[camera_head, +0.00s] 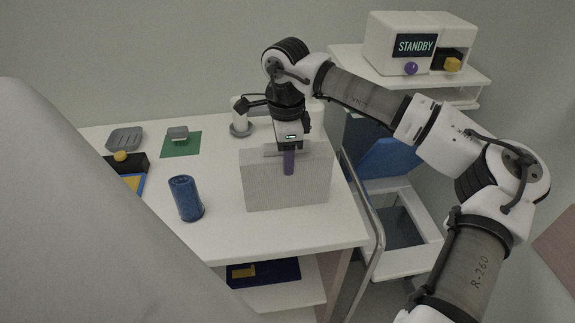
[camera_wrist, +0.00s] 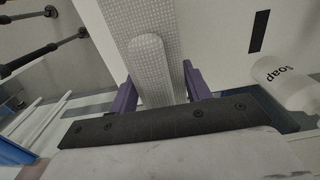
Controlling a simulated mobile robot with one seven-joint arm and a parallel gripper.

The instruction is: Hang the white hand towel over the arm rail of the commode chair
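The white hand towel (camera_head: 262,190) is a pale, textured slab standing upright at the right end of the white table, its lower edge at or near the tabletop. My gripper (camera_head: 288,162) is over its upper edge, pointing down, with a purple finger in front of the towel's near face. In the wrist view, the purple fingers (camera_wrist: 162,92) lie on either side of a rounded ridge of the towel (camera_wrist: 150,60); whether they press on it is unclear. The commode chair (camera_head: 405,205) stands right of the table, with a blue back and a metal arm rail (camera_head: 376,232) nearest the table.
A blue cup (camera_head: 186,198) stands left of the towel. A white soap bottle (camera_wrist: 283,80) is close beside the gripper in the wrist view. A grey dish (camera_head: 125,138) and green mat (camera_head: 182,148) lie further left. A shelf (camera_head: 455,80) with a STANDBY device stands behind the chair.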

